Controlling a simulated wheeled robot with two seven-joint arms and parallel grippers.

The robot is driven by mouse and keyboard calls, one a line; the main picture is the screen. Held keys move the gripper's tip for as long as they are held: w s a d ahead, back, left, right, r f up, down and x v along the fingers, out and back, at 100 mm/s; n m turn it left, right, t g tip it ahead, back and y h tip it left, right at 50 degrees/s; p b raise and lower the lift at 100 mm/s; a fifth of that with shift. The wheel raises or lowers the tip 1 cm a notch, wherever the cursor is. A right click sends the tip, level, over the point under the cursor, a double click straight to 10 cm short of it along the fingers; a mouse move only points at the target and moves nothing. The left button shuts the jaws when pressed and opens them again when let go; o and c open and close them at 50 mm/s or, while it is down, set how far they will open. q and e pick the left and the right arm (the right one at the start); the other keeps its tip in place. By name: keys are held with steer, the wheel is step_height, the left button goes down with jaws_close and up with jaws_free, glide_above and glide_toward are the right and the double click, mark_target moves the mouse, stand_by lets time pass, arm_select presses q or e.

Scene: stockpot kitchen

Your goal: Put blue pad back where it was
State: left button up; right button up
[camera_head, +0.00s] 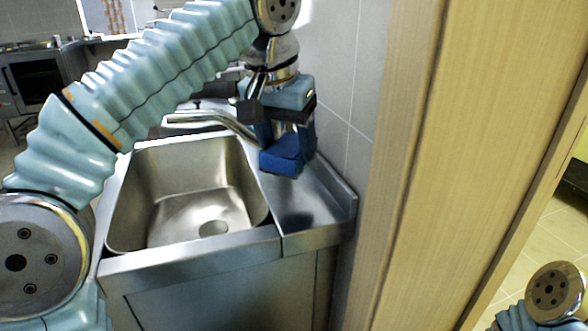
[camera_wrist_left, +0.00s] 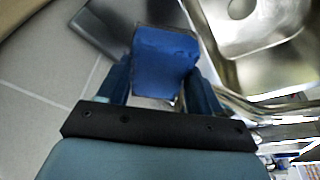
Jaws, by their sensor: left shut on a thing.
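The blue pad (camera_head: 283,155) is a small blue block at the right side of the sink in the head view. My left gripper (camera_head: 285,142) points down and is shut on the pad. The left wrist view shows the pad (camera_wrist_left: 165,62) between the two fingers (camera_wrist_left: 160,85). The pad appears held above the steel counter (camera_head: 307,210) beside the basin, with a dark reflection or shadow on the steel below it. My right gripper is not in view; only part of my right arm shows at the lower right of the head view.
The steel sink basin (camera_head: 190,195) lies left of the pad, with a faucet (camera_head: 215,122) close to the left gripper. A tiled wall (camera_head: 338,120) and a raised counter edge bound the right side. A wooden panel (camera_head: 440,180) stands right of the sink. The bare counter strip is clear.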

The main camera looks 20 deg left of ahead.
arm_select(q)
steer(key=shift+w+d+f+b, duration=0.2)
steer(key=shift+f+b, duration=0.15)
steer(key=shift+f, duration=0.25)
steer(key=shift+w+d+f+b, duration=0.1)
steer(key=shift+d+f+b, duration=0.15)
steer(key=shift+f, duration=0.3)
step_height(320, 180, down, 4)
steer(key=shift+a+b, duration=0.1)
steer(key=shift+b, duration=0.7)
steer(key=shift+d+f, duration=0.2)
steer(key=shift+f, duration=0.2)
steer(key=o, duration=1)
steer(key=shift+w, duration=0.1)
steer(key=p+v, duration=0.4)
steer(key=v, duration=0.8)
